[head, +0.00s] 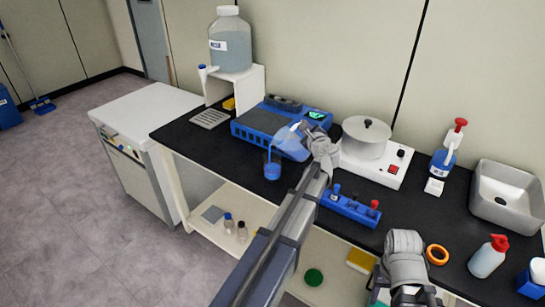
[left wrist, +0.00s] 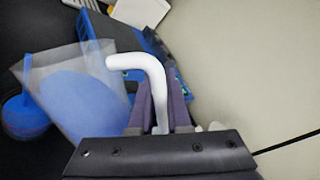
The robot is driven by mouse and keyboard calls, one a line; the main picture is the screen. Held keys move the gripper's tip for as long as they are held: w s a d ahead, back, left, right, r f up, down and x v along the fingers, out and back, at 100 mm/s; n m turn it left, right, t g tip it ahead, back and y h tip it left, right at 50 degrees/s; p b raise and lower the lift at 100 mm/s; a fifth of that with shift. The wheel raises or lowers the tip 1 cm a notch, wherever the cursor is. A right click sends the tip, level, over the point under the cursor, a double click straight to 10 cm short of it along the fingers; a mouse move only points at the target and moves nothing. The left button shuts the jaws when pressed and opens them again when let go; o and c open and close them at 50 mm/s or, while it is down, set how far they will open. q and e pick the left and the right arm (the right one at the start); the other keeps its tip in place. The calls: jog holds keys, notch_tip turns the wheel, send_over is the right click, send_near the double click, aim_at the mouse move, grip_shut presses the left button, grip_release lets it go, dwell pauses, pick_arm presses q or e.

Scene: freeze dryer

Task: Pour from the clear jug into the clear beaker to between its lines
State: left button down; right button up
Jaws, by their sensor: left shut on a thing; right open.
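The clear jug (head: 290,144) is tilted to the left over the bench, with blue liquid inside. A thin blue stream runs from its lip down to the clear beaker (head: 272,171), which stands below left and holds blue liquid. Its lines are too small to read. My left gripper (head: 313,137) is shut on the jug's handle. In the left wrist view the white handle (left wrist: 150,68) passes between the fingers, the tilted jug (left wrist: 75,90) is at left, and the beaker (left wrist: 24,118) is partly hidden behind it. My right gripper (head: 408,294) is open and empty at the bottom edge.
A blue device (head: 262,120) stands close behind the jug. A hotplate with a pot (head: 366,138) is to the right, and a blue rack (head: 350,208) in front. A carboy (head: 230,45) stands on a white stand at the back left. The black bench left of the beaker is clear.

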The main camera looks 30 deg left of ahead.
pick_arm(q)
jog(key=shift+s+a, duration=0.1)
dwell(1.1)
jog(key=w+d+f+m+y+b, duration=0.1)
jog(key=w+d+f+m+b, duration=0.3)
jog(key=m+b, duration=0.4)
jog(key=shift+w+d+f+m+y, duration=0.15)
jog(key=shift+d+f+m+y, duration=0.35)
jog(key=shift+d, duration=0.45)
jog(key=shift+r, duration=0.1)
